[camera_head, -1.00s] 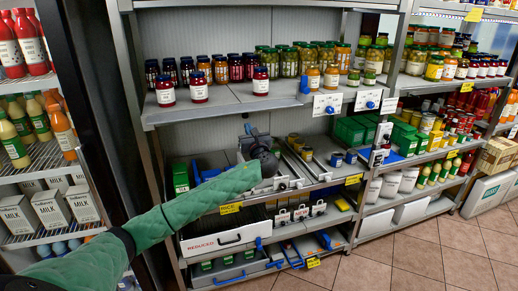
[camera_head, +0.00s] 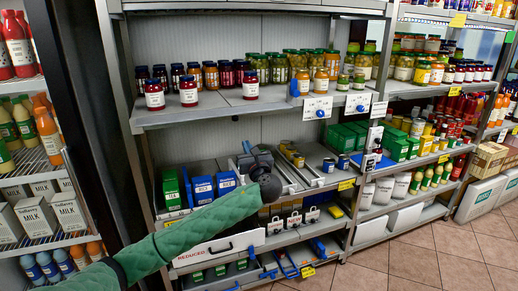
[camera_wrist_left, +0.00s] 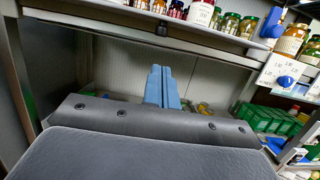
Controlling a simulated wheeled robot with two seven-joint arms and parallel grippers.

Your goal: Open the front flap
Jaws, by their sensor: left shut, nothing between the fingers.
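A white front flap (camera_head: 236,242), marked REDUCED and with a dark handle (camera_head: 216,252), is on a low shelf in the head view. I cannot tell how far the flap is tilted. My left gripper (camera_head: 247,147) is shut and empty, above the middle shelf, well above and behind the flap and apart from it. In the left wrist view its blue fingers (camera_wrist_left: 162,87) are pressed together, pointing at the pale back panel; the flap is not seen there. My right gripper is out of view.
Jars (camera_head: 190,90) stand on the shelf above the gripper. Blue and white boxes (camera_head: 202,189) and a green box (camera_head: 171,190) stand left of it. Blue-knobbed price panels (camera_head: 318,109) hang on the shelf edge. A steel upright (camera_head: 120,90) is at left; the tiled floor (camera_head: 400,255) is clear at right.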

